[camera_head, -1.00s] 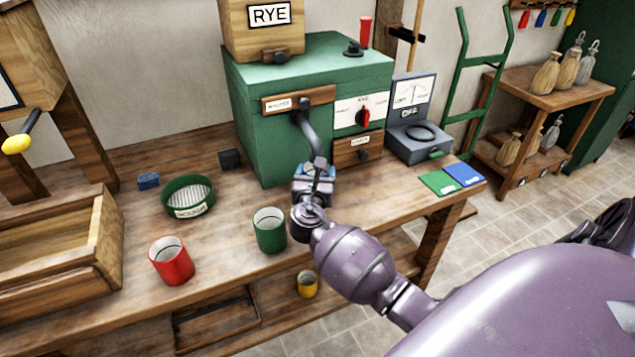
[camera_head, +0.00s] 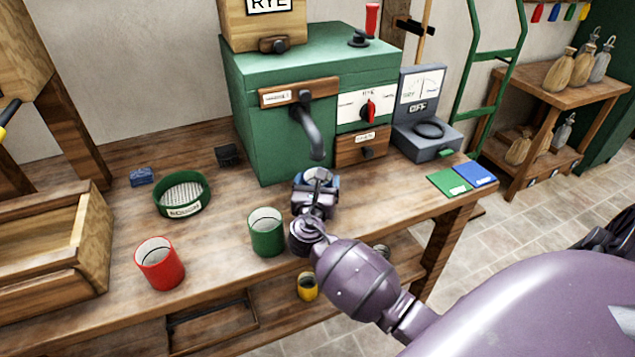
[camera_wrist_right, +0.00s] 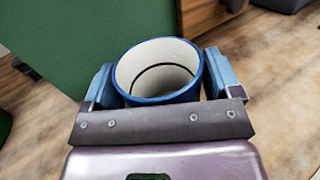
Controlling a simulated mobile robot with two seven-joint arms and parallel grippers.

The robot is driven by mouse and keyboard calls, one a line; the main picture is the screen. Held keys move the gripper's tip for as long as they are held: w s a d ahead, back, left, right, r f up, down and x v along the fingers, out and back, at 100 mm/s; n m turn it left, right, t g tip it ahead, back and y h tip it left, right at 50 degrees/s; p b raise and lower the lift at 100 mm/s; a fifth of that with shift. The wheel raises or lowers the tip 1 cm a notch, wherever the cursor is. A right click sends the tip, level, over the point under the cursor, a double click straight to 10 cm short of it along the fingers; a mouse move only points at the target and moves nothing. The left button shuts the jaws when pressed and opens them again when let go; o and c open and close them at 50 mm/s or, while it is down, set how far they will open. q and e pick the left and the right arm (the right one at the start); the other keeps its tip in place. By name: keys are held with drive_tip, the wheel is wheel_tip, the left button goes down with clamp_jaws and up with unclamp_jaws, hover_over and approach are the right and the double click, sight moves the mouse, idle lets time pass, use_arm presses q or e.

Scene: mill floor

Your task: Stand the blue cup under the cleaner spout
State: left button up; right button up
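The blue cup (camera_wrist_right: 160,72) has a blue outside and a white, empty-looking inside. In the right wrist view it sits between the two light-blue fingers of my right gripper (camera_wrist_right: 160,85), which appear to touch its sides. In the head view my right gripper (camera_head: 316,188) is just below and in front of the dark curved spout (camera_head: 308,132) on the green cleaner (camera_head: 260,125). The gripper mostly hides the cup there, so I cannot tell whether it touches the bench. My left gripper is not in view.
A green cup (camera_head: 266,233) stands close left of my right gripper, with a red cup (camera_head: 160,264) farther left. A round green sieve (camera_head: 182,194) and a wooden tray (camera_head: 97,240) are at left. A grey meter (camera_head: 425,130) and coloured cards (camera_head: 448,184) are at right.

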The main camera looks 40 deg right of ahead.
drive_tip(key=shift+r, duration=0.1)
drive_tip(key=shift+s+a, duration=0.1)
drive_tip(key=p+v, duration=0.1)
drive_tip(key=v, duration=0.5)
drive_tip(key=shift+r, duration=0.15)
drive_tip(key=shift+s+a, duration=0.45)
